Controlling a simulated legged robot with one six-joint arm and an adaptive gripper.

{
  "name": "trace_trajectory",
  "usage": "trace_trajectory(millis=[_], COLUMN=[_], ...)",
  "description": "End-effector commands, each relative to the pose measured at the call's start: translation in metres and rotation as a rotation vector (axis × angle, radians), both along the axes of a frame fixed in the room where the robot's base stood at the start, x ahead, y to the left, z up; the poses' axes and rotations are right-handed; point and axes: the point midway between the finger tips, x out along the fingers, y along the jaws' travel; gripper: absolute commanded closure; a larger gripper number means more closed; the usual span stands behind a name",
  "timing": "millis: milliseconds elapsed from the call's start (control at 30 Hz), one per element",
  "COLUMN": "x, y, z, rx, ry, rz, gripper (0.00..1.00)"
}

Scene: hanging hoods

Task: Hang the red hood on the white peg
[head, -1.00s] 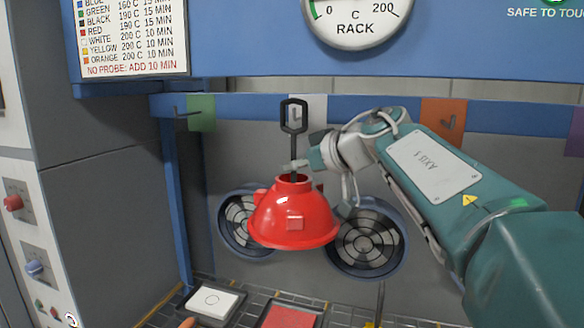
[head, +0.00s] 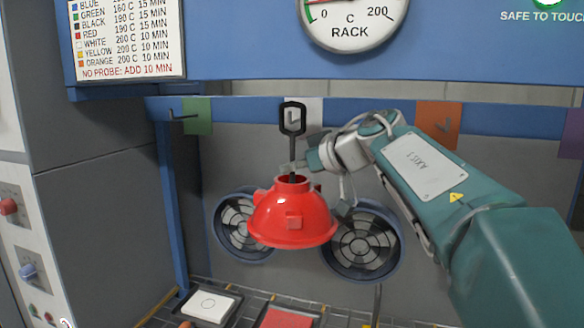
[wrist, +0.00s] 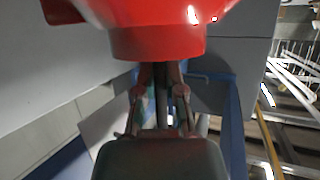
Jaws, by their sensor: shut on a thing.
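The red hood (head: 291,217) hangs upright, open side down, in the head view. A black stem with a long loop (head: 292,119) rises from its top. In the wrist view my gripper's fingers (wrist: 160,82) close on the dark stem, with the red hood (wrist: 155,35) filling the top. The white plate (head: 315,111) on the blue rail lies behind the loop. Part of a peg shows through the loop's opening; whether the loop is around it or only in front, I cannot tell.
A green plate with a peg (head: 197,116) is on the left, an orange plate (head: 438,123) and a purple plate (head: 573,135) on the right. Two round fans (head: 361,241) sit behind the hood. A white pad (head: 208,306) and a red pad (head: 290,318) lie below.

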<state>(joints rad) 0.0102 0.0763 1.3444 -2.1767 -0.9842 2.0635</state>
Motion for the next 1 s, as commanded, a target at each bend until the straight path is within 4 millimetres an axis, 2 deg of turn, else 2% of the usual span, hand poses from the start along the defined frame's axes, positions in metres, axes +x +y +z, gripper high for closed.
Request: trace_trajectory(millis=[1000], x=[0.000], y=[0.000], z=[-0.017], rx=[0.001], ry=[-0.001], rz=[0.000], gripper=[1.00])
